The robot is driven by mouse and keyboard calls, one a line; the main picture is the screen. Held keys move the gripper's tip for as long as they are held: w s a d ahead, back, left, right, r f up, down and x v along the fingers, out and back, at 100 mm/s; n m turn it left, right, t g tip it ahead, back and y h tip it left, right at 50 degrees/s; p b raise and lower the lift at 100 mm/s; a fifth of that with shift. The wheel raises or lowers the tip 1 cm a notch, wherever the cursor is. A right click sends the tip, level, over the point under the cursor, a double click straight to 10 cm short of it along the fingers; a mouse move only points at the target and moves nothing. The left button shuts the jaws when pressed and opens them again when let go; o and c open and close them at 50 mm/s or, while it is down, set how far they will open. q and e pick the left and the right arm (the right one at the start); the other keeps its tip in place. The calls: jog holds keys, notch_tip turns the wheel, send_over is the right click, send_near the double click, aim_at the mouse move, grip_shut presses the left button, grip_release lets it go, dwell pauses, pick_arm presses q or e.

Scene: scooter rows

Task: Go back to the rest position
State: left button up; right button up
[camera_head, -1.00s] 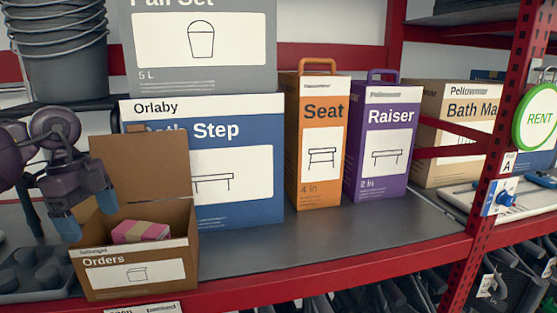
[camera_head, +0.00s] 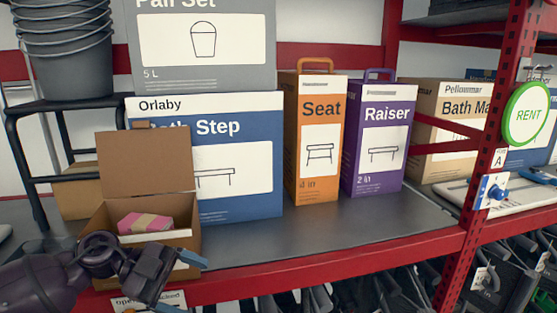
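My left gripper (camera_head: 180,282) is at the lower left, in front of the open brown Orders box (camera_head: 147,162) and low against the shelf's front edge. Its two blue-tipped fingers are apart with nothing seen between them. The gripper and arm cover much of the box's front label. A pink packet with a tan band (camera_head: 146,222) lies inside the box, clear of the gripper. My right gripper is not in view.
A blue Bath Step box (camera_head: 240,205), an orange Seat box (camera_head: 316,180) and a purple Raiser box (camera_head: 378,180) stand behind on the grey shelf (camera_head: 330,228). A red post (camera_head: 487,150) and a round RENT sign (camera_head: 526,114) are at the right. The shelf's middle front is clear.

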pick_arm(q)
jog(key=s+a+f+n+t+y, duration=0.1)
jog(key=a+f+n+t+y, duration=0.25)
jog(key=f+n+t, duration=0.55)
jog(key=s+a+f+n+t+y, duration=0.2)
jog(key=a+f+n+t+y, duration=0.15)
jog(key=f+n+t, duration=0.5)
jog(key=s+a+f+n+g+y, duration=0.2)
jog(key=s+f+n+y, duration=0.1)
jog(key=s+f, duration=0.3)
jog(key=s+a+f+n+g+y, duration=0.2)
jog(key=s+f+n+y, duration=0.1)
jog(key=s+f, duration=0.4)
jog(key=shift+a+y, duration=0.3)
jog(key=shift+y, duration=0.6)
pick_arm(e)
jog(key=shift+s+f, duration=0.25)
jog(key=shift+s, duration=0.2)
pick_arm(q)
jog(key=shift+s, duration=0.1)
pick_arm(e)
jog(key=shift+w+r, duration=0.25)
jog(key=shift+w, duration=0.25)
